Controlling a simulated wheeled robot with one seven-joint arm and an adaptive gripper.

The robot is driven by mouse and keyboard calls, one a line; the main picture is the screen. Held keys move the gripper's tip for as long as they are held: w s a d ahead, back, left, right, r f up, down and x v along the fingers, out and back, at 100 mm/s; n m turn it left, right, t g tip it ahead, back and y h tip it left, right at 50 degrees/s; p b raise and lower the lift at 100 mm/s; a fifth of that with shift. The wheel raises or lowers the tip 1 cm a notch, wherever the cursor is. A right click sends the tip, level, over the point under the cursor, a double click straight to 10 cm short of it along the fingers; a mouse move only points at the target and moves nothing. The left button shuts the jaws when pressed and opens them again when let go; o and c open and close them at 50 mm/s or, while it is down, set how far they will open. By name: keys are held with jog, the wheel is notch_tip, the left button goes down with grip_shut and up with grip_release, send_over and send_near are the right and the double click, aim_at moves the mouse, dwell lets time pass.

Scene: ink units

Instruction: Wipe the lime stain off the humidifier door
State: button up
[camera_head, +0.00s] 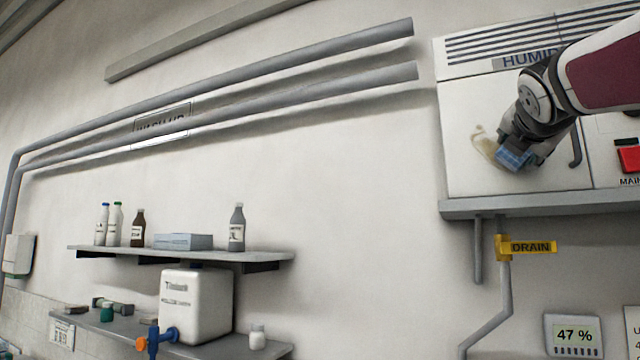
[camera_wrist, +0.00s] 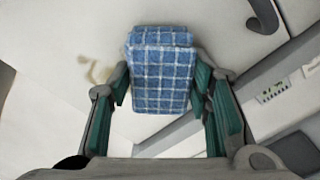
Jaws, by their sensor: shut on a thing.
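The white humidifier door (camera_head: 465,110) is at the upper right in the head view. A tan lime stain (camera_head: 484,146) shows on it, just left of my gripper. The stain also shows in the wrist view (camera_wrist: 96,70), left of the cloth. My gripper (camera_head: 524,148) is shut on a blue checked cloth (camera_head: 513,158), folded into a pad. In the wrist view the cloth (camera_wrist: 160,70) sits between the two green-padded fingers. It is at the door's face, but I cannot tell whether it touches. Part of the stain may be hidden behind the gripper and cloth.
A dark door handle (camera_head: 575,150) is just right of my gripper. A grey ledge (camera_head: 470,208) runs under the humidifier, with a yellow drain valve (camera_head: 526,247) below. A red switch (camera_head: 629,158) is at the far right. A shelf with bottles (camera_head: 180,254) stands lower left.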

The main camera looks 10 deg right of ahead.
jog(key=shift+s+d+f+p, duration=0.1)
jog(key=shift+s+d+p, duration=0.35)
jog(key=shift+d, duration=0.2)
jog(key=shift+r+p, duration=0.8)
jog(key=shift+r, duration=0.1)
jog(key=shift+c, duration=1)
jog(key=shift+w+a+f+b, duration=0.1)
jog(key=shift+w+a+b, duration=0.6)
jog(key=shift+a, duration=0.1)
jog(key=shift+w+a+b, duration=0.35)
jog(key=shift+w+a, duration=0.05)
jog(key=shift+a, duration=0.3)
jog(key=shift+w+a+b, duration=0.4)
jog(key=shift+a, duration=0.35)
jog(key=shift+w+a+b, duration=0.35)
jog(key=shift+w+a, duration=0.05)
jog(key=shift+a, duration=0.3)
jog(key=shift+w+a+b, duration=0.5)
jog(key=shift+w+a, duration=0.45)
jog(key=shift+a, duration=0.3)
jog(key=shift+r+p, duration=0.95)
jog(key=shift+r, duration=0.05)
jog(key=shift+s+d+f+p, duration=0.1)
jog(key=shift+s+d+p, duration=0.35)
jog(key=shift+d+p, duration=0.25)
jog(key=shift+s+d+p, duration=0.45)
jog(key=shift+d+p, duration=0.15)
jog(key=shift+d, duration=0.2)
